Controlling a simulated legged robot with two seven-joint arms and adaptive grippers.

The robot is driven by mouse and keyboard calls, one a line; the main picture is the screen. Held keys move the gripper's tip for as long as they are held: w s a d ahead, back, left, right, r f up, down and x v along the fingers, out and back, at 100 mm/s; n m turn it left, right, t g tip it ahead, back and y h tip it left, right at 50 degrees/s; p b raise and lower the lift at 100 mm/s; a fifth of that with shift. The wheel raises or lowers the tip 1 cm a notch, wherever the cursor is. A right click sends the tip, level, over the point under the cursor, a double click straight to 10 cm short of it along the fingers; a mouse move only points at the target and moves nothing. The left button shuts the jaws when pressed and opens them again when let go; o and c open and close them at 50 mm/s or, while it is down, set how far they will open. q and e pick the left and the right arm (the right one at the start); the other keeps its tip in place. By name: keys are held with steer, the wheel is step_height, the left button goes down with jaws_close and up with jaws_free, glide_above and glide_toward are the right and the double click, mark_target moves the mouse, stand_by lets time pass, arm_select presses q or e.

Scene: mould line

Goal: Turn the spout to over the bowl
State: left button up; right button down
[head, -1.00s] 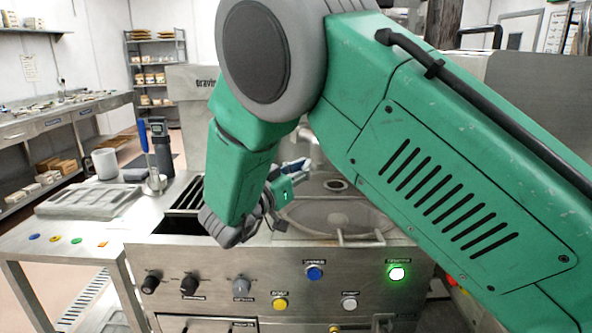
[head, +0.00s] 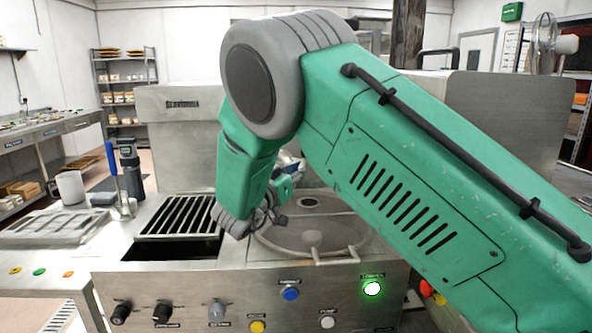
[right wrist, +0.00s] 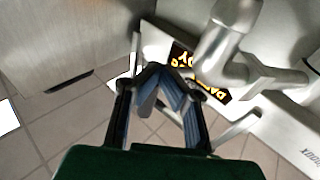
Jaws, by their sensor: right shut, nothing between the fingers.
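The spout (right wrist: 222,55) is a bent steel pipe in the right wrist view, just right of and beyond my fingertips. In the head view I cannot make it out behind my right arm. The bowl (head: 345,225) is a wide round steel basin in the counter, partly covered by my right arm. My right gripper (head: 288,172) is above the bowl's left rear side, partly hidden by its own wrist. In the right wrist view its blue-lined fingers (right wrist: 158,78) meet at the tips, empty, with a visible gap to the spout. My left gripper is out of view.
A black slotted grate (head: 180,216) and an open bay lie left of the bowl. A blue-handled tool (head: 112,165) and a white mug (head: 70,187) stand farther left. Knobs and lit buttons (head: 372,289) line the front panel. A dark sign with orange letters (right wrist: 183,62) sits behind the spout.

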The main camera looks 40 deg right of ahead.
steer(key=shift+d, duration=0.1)
steer(key=w+d+n+t+y, duration=0.1)
steer(key=w+d+n+t, duration=0.1)
steer(key=d, duration=0.4)
steer(key=w+d+n+t+y+b, duration=0.1)
steer(key=d+n+t+y, duration=0.1)
steer(key=d+t, duration=0.3)
steer(key=shift+w+d+r+n+y, duration=0.15)
steer(key=shift+w+d+n+y, duration=0.2)
steer(key=shift+d, duration=0.85)
steer(key=shift+w, duration=0.1)
steer(key=shift+d+r, duration=0.1)
